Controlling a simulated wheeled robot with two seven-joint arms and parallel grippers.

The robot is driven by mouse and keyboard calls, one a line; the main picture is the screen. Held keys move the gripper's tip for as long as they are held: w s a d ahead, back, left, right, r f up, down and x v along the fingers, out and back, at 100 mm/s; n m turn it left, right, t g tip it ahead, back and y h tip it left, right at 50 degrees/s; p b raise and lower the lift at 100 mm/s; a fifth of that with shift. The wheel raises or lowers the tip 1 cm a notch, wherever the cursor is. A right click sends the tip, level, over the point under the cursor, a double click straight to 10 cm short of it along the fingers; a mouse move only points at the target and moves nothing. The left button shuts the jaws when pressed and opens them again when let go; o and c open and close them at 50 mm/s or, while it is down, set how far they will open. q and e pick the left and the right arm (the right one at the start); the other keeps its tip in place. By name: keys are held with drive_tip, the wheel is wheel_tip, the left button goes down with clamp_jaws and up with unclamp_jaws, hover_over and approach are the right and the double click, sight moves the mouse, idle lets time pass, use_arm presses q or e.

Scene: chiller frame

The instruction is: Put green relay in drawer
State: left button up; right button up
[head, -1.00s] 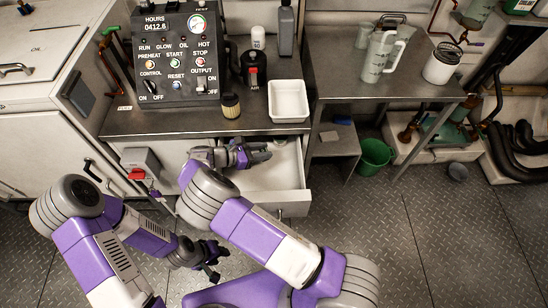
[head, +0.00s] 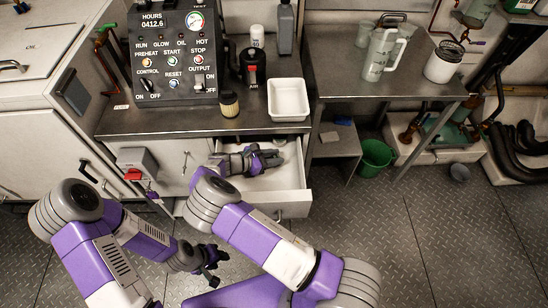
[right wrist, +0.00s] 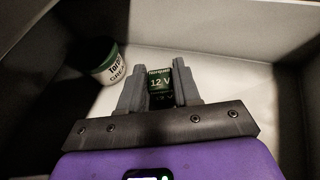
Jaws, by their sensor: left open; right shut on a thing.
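The green relay (right wrist: 160,81), marked 12 V, sits between the fingers of my right gripper (right wrist: 160,88) in the right wrist view, and the gripper is shut on it. In the head view my right gripper (head: 268,160) reaches into the open drawer (head: 294,197) under the bench; the relay itself does not show clearly there. The right wrist view shows the drawer's pale floor below and beyond the relay; I cannot tell whether the relay touches it. My left gripper (head: 209,272) is open and empty, low over the floor in front of the cabinet.
A white and green grease tub (right wrist: 108,66) is in the drawer, left of my right gripper. On the bench stand a control panel (head: 174,55), a white tray (head: 288,98) and several bottles. A green bucket (head: 375,157) is on the floor to the right.

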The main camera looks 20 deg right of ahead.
drive_tip(key=shift+f, duration=0.1)
drive_tip(key=o, duration=1)
drive_tip(key=shift+o, duration=0.2)
drive_tip(key=p+v, duration=0.2)
drive_tip(key=v, duration=1)
